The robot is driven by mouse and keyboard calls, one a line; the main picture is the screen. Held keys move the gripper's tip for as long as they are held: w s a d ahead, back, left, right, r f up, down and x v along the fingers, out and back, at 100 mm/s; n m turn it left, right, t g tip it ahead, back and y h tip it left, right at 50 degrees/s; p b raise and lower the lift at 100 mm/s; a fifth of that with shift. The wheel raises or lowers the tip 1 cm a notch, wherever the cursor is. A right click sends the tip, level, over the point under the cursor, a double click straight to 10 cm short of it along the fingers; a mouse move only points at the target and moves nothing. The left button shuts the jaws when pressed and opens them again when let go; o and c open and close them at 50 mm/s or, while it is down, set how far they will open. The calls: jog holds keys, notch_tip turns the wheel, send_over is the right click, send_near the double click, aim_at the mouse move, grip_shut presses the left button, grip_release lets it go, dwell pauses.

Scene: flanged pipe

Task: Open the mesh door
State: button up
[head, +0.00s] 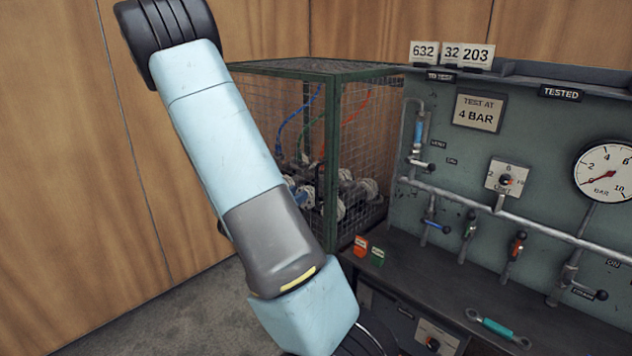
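A mesh cage (355,125) with a dark green frame stands left of the grey test panel. Its wire mesh sides show flanged pipe parts and blue, green and orange hoses inside. The mesh door cannot be told apart from the other mesh sides, and no handle or latch shows. My light blue and grey arm crosses in front of the cage and hides much of its left side. My gripper is not in view.
The test panel (475,115) carries a round gauge (606,170), several valves and a pipe rail. On the bench lie a teal-handled wrench (497,328), an orange tag (361,246) and a green tag (378,256). Wooden walls stand behind. Bare floor (185,310) shows at lower left.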

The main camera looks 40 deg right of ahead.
aim_at(316, 180)
jog(key=shift+n+t, duration=0.7)
jog(key=shift+n, duration=0.2)
jog(key=x, duration=0.9)
jog(key=w+f+x, duration=0.1)
jog(key=x, duration=0.4)
jog(key=shift+w+a, duration=0.1)
grip_shut()
